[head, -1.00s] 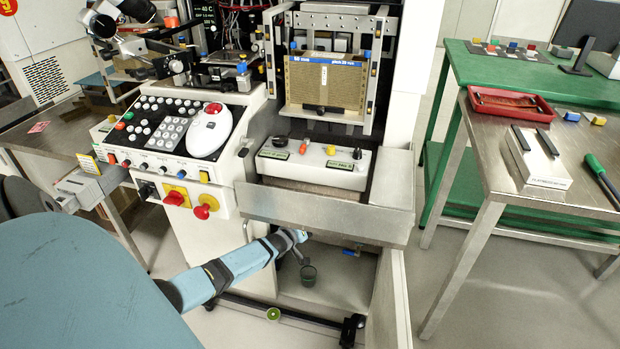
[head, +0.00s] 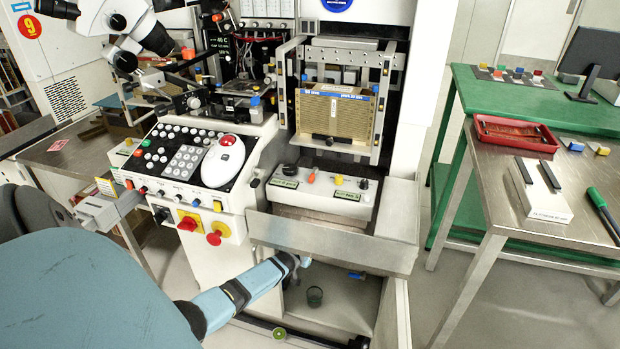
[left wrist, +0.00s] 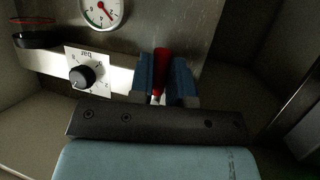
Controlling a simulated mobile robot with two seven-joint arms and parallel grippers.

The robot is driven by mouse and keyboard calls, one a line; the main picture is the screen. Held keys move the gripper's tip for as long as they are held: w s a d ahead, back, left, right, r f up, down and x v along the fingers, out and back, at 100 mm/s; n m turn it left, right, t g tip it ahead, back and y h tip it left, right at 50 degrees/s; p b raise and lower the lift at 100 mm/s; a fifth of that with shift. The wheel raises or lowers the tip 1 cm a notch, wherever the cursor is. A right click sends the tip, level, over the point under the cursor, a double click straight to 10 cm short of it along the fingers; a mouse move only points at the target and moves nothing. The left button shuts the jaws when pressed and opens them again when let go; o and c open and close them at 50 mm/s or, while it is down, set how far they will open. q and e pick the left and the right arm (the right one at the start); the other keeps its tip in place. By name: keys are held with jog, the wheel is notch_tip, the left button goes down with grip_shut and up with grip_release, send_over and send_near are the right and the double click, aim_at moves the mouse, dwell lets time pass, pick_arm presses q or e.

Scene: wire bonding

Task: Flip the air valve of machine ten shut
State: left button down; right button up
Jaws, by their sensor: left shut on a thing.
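In the left wrist view a red valve lever (left wrist: 161,60) stands between the two blue fingers of my left gripper (left wrist: 164,82), which is shut on it. The lever's base is at a pale strip (left wrist: 118,72) on a metal panel. A round white gauge with a red needle (left wrist: 103,12) and a black knob on a white dial (left wrist: 82,77) are beside it. In the head view my left gripper (head: 304,262) reaches into the open lower bay of the machine (head: 335,240), under its metal shelf. The lever is hidden there. My right gripper is not in view.
A steel table (head: 480,215) stands farther right, with clear floor between.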

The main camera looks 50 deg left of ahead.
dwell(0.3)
pick_arm(q)
jog(key=c, duration=1.1)
grip_release()
jog(key=p+v, duration=0.5)
jog(key=v, duration=0.9)
jog(key=shift+w, duration=0.1)
